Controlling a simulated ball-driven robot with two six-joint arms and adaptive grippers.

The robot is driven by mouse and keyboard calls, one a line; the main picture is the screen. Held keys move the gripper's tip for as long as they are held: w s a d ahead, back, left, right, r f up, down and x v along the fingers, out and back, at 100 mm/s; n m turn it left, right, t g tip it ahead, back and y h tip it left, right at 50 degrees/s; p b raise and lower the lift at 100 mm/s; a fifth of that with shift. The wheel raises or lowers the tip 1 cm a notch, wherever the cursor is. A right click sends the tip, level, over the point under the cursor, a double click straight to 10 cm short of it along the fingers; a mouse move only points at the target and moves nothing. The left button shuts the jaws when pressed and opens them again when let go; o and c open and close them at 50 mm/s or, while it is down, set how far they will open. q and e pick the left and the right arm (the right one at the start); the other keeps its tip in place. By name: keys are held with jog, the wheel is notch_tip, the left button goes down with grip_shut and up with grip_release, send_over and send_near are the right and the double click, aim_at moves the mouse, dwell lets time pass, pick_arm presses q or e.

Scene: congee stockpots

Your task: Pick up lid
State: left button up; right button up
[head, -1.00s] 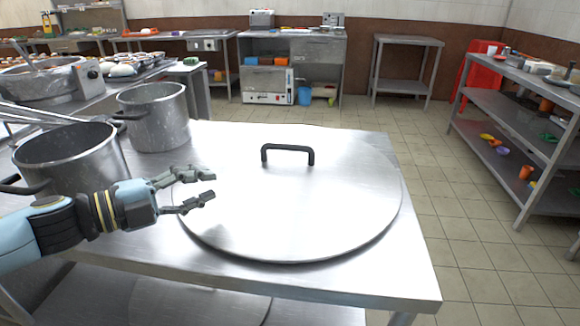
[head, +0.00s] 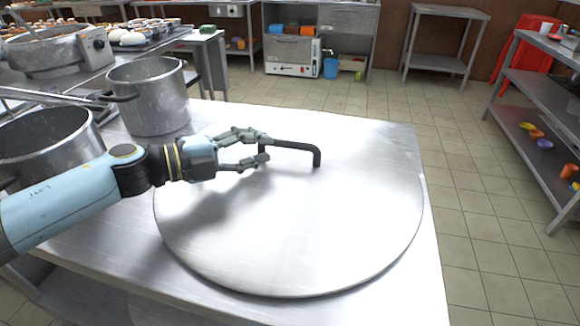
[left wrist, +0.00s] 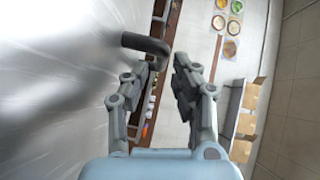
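A large round steel lid (head: 310,230) lies flat on the steel table. Its black arched handle (head: 300,147) stands up near the lid's far side. My left gripper (head: 265,147) is at the left end of the handle, fingers pointing right, and covers the handle's left leg. In the left wrist view the gripper (left wrist: 168,65) has its fingers apart, with the handle (left wrist: 143,42) at the left fingertip. I cannot tell whether they touch. The lid's bright surface (left wrist: 50,90) fills the left of that view. My right gripper is not in view.
Two open steel stockpots stand left of the lid, one at the back (head: 150,100) and one nearer (head: 45,145), close to my left arm. The table (head: 425,260) has a narrow bare strip along its right edge. A steel shelf (head: 545,120) stands across the floor at right.

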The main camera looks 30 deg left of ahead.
aim_at(280, 145)
pick_arm(q)
jog(key=x, duration=0.5)
jog(key=shift+w+d+r+p, duration=0.15)
jog(key=shift+d+p, duration=0.15)
jog(key=shift+d, duration=0.15)
grip_shut()
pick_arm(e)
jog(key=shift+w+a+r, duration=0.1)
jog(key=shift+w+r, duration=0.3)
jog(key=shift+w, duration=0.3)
